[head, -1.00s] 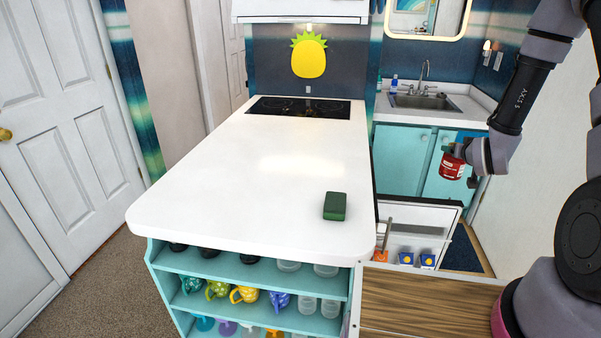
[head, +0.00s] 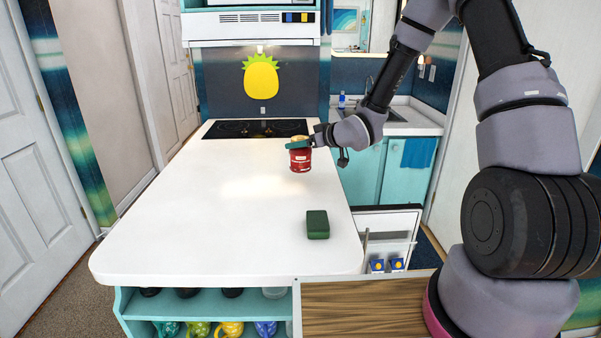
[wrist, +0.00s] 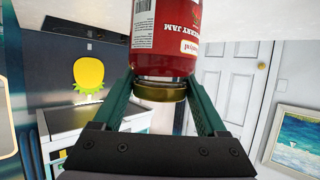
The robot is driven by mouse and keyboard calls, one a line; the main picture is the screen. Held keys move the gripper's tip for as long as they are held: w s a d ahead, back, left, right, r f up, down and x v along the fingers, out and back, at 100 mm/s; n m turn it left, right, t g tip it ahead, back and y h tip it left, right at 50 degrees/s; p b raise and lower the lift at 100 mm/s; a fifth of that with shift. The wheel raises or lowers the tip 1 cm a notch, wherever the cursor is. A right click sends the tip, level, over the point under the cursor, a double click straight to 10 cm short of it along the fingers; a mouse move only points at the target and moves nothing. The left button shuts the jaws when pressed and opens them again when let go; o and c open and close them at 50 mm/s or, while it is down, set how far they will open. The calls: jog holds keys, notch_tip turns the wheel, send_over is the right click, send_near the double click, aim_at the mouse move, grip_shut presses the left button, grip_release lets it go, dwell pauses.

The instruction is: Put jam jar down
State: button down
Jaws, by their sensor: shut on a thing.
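The jam jar (head: 300,158) is red with a gold lid and a label. My gripper (head: 299,143) is shut on it near the lid and holds it upright at the right side of the white counter, in front of the cooktop. In the wrist view the jar (wrist: 163,40) appears upside down, its gold lid (wrist: 160,91) between the two green fingers (wrist: 160,95). I cannot tell from the head view whether the jar's base touches the counter.
A dark green block (head: 317,225) lies on the white counter (head: 190,225) near its front right. A black cooktop (head: 255,128) is at the far end. Wide counter space to the left is clear.

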aim_at(301, 162)
jog(key=shift+f, duration=3.3)
jog(key=shift+f, duration=0.15)
grip_release()
